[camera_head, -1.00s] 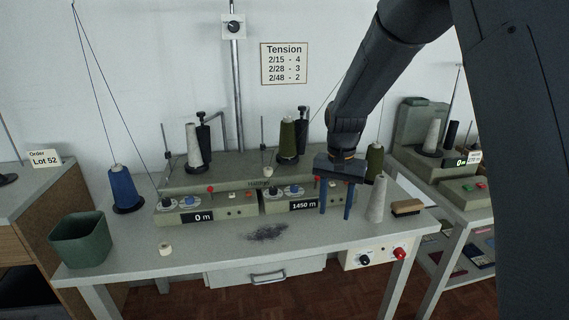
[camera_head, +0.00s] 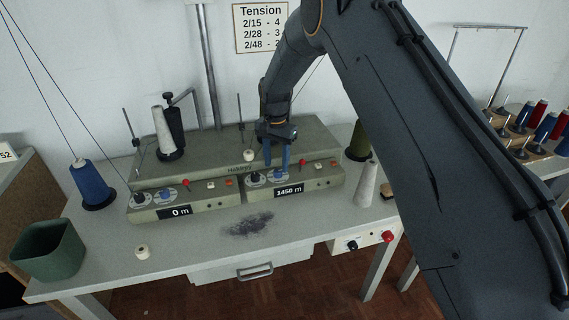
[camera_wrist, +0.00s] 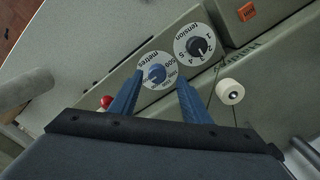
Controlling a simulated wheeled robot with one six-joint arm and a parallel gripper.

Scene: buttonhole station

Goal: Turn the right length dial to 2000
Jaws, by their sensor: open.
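The right winding unit has a display (camera_head: 288,191) reading 1450 m. Its length dial (camera_head: 279,177) has a blue knob; in the wrist view the dial (camera_wrist: 157,71) is marked "metres", with 500 legible. The tension dial (camera_head: 256,179) with a dark knob sits just left of it; it also shows in the wrist view (camera_wrist: 197,46). My gripper (camera_head: 277,164) is open and points down at the length dial. In the wrist view my gripper's fingers (camera_wrist: 160,80) stand on either side of the blue knob. I cannot tell whether they touch it.
A grey cone (camera_head: 366,183) stands at the right. The front table has a dark lint patch (camera_head: 249,224).

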